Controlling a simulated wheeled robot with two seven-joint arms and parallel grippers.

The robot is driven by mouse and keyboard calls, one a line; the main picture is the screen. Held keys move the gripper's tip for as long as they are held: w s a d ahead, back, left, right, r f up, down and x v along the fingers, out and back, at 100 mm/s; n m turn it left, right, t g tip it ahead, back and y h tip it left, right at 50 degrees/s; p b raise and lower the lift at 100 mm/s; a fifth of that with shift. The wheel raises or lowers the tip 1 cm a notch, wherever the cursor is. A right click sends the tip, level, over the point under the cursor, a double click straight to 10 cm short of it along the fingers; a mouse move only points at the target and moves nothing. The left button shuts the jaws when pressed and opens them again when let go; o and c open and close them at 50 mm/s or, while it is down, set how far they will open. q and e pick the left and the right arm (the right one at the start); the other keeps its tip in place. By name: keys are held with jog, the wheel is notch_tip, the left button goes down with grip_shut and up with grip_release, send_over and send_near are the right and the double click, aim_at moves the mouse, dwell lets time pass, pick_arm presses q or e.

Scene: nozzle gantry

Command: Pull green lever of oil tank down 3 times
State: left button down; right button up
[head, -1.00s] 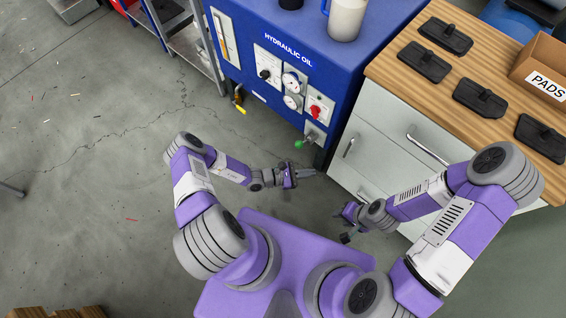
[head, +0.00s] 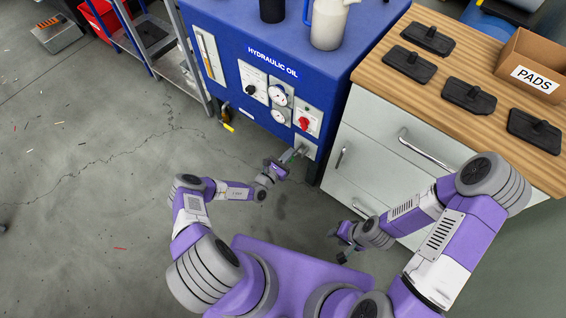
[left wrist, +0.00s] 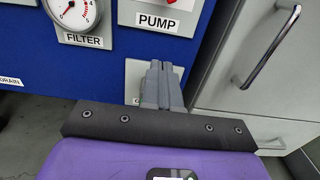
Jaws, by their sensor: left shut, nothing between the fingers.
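The oil tank is a blue cabinet marked HYDRAULIC OIL (head: 235,75), at the top middle of the head view. Its lever plate (head: 306,147) is low on the front, below the red knob. A bit of the green lever (head: 288,156) shows beside my left gripper's fingers. My left gripper (head: 297,152) is shut and empty, with its tips at the lever plate. In the left wrist view its shut fingers (left wrist: 162,85) cover most of the plate (left wrist: 134,78), and the lever is hidden. I cannot tell whether they touch it. My right gripper (head: 335,245) hangs before the drawers, jaws unclear.
A grey drawer cabinet (head: 375,150) with a wooden top stands right of the tank, close to both grippers. Black pads and a PADS box (head: 535,70) are on it. A yellow-handled drain valve (head: 228,122) juts from the tank's left.

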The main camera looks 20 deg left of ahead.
pick_arm(q)
jog(key=shift+s+a+r+p, duration=0.1)
jog(key=shift+s+a+p, duration=0.05)
jog(key=shift+s+p, duration=0.2)
jog(key=p+v, duration=0.3)
jog(key=v, duration=0.6)
dwell(0.7)
